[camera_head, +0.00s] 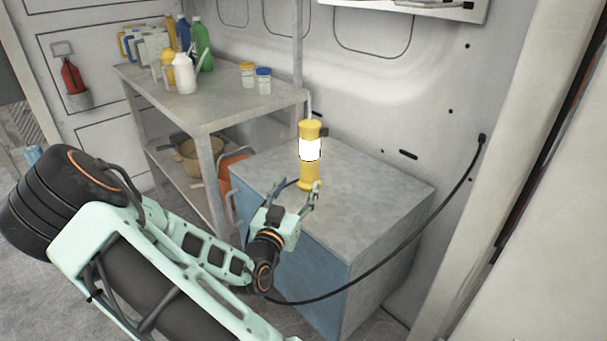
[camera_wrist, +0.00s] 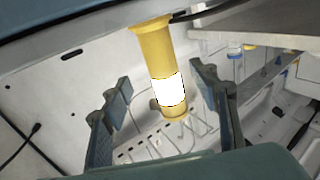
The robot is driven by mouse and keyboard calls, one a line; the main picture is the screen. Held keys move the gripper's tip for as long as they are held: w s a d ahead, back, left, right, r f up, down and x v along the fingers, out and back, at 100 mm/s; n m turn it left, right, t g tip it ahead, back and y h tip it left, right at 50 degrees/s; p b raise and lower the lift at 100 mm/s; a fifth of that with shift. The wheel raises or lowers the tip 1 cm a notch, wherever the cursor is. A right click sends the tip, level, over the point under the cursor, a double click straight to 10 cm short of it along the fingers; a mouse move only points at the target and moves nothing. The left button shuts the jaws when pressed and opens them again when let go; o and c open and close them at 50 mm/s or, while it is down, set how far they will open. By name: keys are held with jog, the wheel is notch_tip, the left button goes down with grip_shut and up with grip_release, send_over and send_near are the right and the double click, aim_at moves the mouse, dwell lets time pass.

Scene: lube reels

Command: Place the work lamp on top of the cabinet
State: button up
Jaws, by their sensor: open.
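The work lamp (camera_head: 310,152) is yellow with a bright white lit band. It stands upright on the grey top of the blue-sided cabinet (camera_head: 375,190), near the left part of that top. My gripper (camera_head: 299,191) is open at the cabinet's front edge, close to the lamp's base. In the wrist view the lamp (camera_wrist: 162,70) appears between the two spread fingers of my gripper (camera_wrist: 160,95), with a gap on both sides.
A grey shelf (camera_head: 225,110) with several bottles and jars stands left of the cabinet. A black cable (camera_head: 400,252) hangs from the wall in front of the cabinet. The right part of the cabinet top is clear.

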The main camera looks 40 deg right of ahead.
jog(key=shift+v, duration=1.8)
